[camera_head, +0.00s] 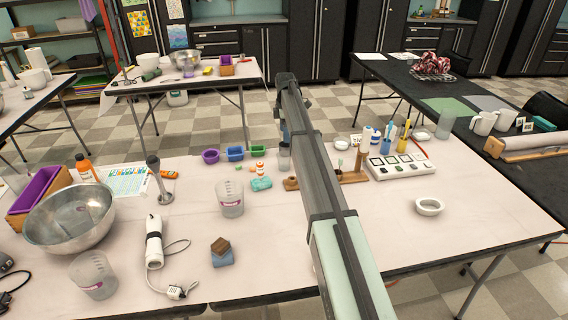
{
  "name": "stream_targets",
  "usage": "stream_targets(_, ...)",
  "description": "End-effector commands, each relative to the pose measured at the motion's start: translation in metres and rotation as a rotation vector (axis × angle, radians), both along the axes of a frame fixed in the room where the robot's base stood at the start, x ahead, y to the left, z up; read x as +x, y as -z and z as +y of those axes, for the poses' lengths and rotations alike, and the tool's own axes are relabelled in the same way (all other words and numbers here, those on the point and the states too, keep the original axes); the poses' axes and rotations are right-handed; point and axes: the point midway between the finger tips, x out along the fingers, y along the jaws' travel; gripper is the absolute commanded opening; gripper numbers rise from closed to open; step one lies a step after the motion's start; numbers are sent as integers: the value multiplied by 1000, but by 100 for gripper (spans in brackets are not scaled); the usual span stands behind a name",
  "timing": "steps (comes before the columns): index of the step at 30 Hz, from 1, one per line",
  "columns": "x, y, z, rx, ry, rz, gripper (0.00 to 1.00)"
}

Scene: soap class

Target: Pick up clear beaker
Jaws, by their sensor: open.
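A clear beaker (230,198) with faint markings and a pink label stands upright near the middle of the white table, left of my arm. A second, similar clear beaker (93,276) with a pink label stands at the front left, below the steel bowl. Both look empty. My arm reaches up from the bottom of the view across the table and bends at its far end, well right of both beakers. My gripper cannot be made out; the arm hides what lies behind it.
Stacked brown and blue blocks (221,252) sit in front of the middle beaker. Soap molds (233,153) lie behind it. A white dish (429,206) is right.

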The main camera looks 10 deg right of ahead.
Motion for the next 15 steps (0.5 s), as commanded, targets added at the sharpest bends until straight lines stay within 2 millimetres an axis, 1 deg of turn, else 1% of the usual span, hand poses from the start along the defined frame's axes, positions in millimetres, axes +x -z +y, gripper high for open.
stream_targets(3,0,0,0,0,55,-6,87)
stream_targets(8,-1,5,1,-1,82,-5,87)
stream_targets(11,-1,14,1,-1,82,-5,87)
stream_targets(15,-1,35,1,-1,81,-4,87)
